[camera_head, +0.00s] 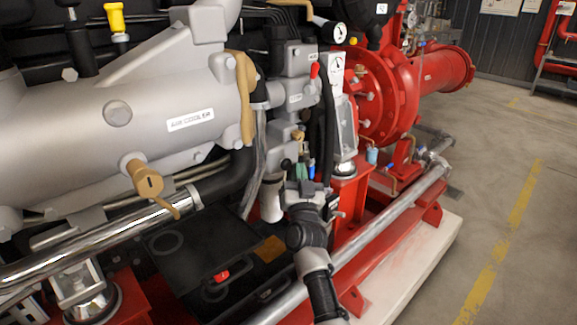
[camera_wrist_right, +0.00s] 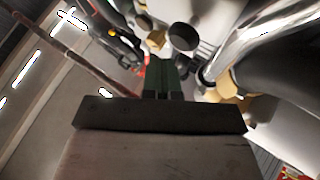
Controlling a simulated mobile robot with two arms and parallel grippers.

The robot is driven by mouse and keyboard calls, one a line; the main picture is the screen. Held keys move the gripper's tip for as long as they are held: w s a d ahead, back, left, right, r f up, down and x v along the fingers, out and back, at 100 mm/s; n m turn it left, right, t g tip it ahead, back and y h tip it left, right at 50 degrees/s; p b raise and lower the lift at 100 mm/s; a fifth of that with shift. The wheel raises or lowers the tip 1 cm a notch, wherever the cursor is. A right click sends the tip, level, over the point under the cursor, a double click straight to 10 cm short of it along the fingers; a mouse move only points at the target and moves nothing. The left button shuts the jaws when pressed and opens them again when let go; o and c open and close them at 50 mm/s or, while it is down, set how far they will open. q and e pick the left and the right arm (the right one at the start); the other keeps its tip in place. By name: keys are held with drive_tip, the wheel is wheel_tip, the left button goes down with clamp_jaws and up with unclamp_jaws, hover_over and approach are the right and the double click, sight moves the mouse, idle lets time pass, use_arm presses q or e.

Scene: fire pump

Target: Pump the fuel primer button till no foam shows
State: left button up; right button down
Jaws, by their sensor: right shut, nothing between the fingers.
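My right gripper (camera_head: 301,168) reaches up from the bottom in the head view, among the engine fittings beside the grey block. Its fingers also show in the wrist view (camera_wrist_right: 163,76), shut with nothing between them. A black round knob (camera_wrist_right: 183,36) stands just beyond the fingertips in the wrist view, with a small brass fitting (camera_wrist_right: 155,40) beside it. I cannot tell for sure which part is the primer button, or whether the fingers touch it. In the head view a small brass knob (camera_head: 298,134) sits above the fingers. I cannot make out any foam. My left gripper is not in view.
A white filter canister (camera_head: 272,198) hangs left of my wrist. The grey air cooler (camera_head: 120,115) fills the left. Black hoses (camera_head: 328,120) and gauges (camera_head: 339,32) crowd the right side. A silver pipe (camera_head: 385,225) runs along the red frame. The floor at right is clear.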

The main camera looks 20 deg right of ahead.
drive_tip(key=shift+w, duration=0.1)
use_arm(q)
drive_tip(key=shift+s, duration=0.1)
use_arm(e)
drive_tip(key=shift+w+a, duration=0.15)
drive_tip(key=shift+w, duration=0.15)
